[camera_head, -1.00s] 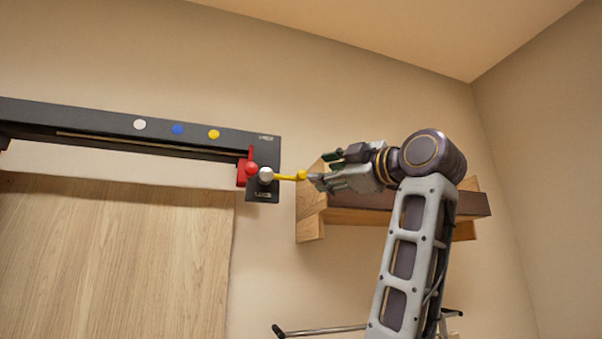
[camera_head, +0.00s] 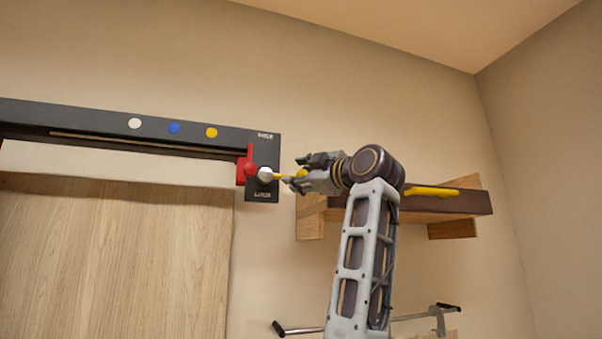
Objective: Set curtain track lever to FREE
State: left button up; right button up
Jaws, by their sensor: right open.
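The black curtain track (camera_head: 85,120) runs along the wall at upper left, with white, blue and yellow dots on its face. Its right end is a dark plate (camera_head: 268,150) with small white lettering near the top and bottom; the lower word looks like LOCK. The lever (camera_head: 283,175) has a white round pivot and a yellow arm pointing right, roughly level. A red piece (camera_head: 245,168) with a round knob sits just left of the pivot. My right gripper (camera_head: 297,174) is open, its fingers around or beside the lever's yellow tip; contact is unclear. My left gripper is not in view.
A wooden shelf (camera_head: 445,203) with a yellow object (camera_head: 432,191) on it is on the wall behind and right of my right arm. A metal bar (camera_head: 425,315) with dark ends is below. A wooden panel (camera_head: 110,260) hangs under the track.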

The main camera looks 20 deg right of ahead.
jog(key=shift+c, duration=0.2)
grip_shut()
